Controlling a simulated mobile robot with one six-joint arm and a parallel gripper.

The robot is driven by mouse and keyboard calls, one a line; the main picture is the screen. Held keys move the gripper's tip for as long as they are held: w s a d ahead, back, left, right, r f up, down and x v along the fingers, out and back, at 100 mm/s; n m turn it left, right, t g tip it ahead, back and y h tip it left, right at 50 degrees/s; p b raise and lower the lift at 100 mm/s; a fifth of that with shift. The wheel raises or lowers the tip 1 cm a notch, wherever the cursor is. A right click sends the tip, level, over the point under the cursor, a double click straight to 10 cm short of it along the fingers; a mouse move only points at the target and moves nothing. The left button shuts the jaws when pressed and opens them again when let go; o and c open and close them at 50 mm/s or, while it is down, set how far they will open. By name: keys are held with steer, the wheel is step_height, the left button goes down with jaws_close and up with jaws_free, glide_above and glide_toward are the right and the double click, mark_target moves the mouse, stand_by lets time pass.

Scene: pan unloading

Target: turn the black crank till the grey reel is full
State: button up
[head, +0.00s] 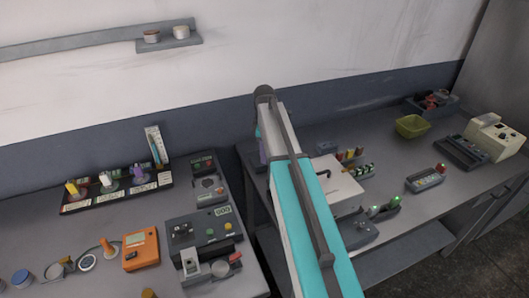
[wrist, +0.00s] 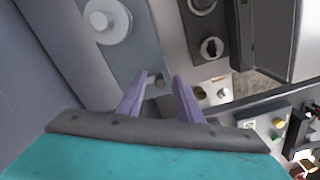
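In the wrist view, a grey plate (wrist: 122,48) carries a pale grey round disc (wrist: 107,20), which may be the reel. A small dark grey knob (wrist: 157,84) sits near the plate's end, between my fingertips in the picture; I cannot tell if it belongs to the crank. My gripper (wrist: 161,77) has two purple fingers spread apart with nothing clearly held. I cannot tell how far they are from the plate. In the head view, my arm hides most of the gripper and the spot around it. I cannot make out a black crank for certain.
A grey panel with a round dial (wrist: 210,48) lies beside the plate. Two benches hold devices, including an orange meter (head: 141,250), a rack with spools (head: 110,185), a yellow-green bin (head: 410,126) and a white box (head: 330,180). A gap separates the benches.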

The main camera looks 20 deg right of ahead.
jaws_close()
